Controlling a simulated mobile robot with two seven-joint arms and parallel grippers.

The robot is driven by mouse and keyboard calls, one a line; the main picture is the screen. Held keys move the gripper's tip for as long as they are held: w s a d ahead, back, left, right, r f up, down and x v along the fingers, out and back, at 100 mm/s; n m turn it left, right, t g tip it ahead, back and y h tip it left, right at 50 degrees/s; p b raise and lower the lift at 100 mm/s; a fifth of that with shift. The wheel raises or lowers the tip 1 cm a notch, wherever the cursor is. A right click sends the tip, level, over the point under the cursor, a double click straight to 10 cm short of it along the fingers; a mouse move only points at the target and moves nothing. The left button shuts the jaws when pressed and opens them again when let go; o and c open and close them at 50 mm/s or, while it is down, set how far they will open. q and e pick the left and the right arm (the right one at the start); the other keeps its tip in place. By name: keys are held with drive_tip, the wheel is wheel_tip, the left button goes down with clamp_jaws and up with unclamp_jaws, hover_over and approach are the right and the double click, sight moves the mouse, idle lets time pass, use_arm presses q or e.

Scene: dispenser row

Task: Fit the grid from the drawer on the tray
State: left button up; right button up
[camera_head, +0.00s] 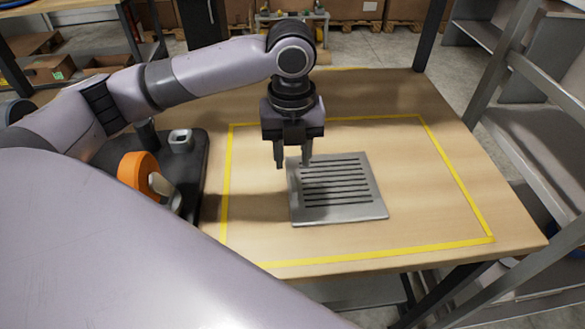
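A flat grey square plate with a row of dark slots (380,208) lies on the wooden table inside the yellow outline. It looks like the grid, but I cannot tell whether a separate tray lies under it. My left gripper (293,164) points down at the plate's far left corner, its two fingers apart with nothing seen between them. I cannot tell whether the fingertips touch the plate. No drawer can be made out. My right gripper is not in view.
The yellow tape outline (455,175) marks a mostly clear area of the table (385,95). A dark base (195,150) at the left carries a grey block (181,140) and an orange round part (137,172). A metal shelf rack (545,140) stands close on the right.

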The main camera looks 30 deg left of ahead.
use_arm(q)
wheel_tip(320, 180, up, 7)
drive_tip(key=shift+f, duration=0.15)
idle(0.6)
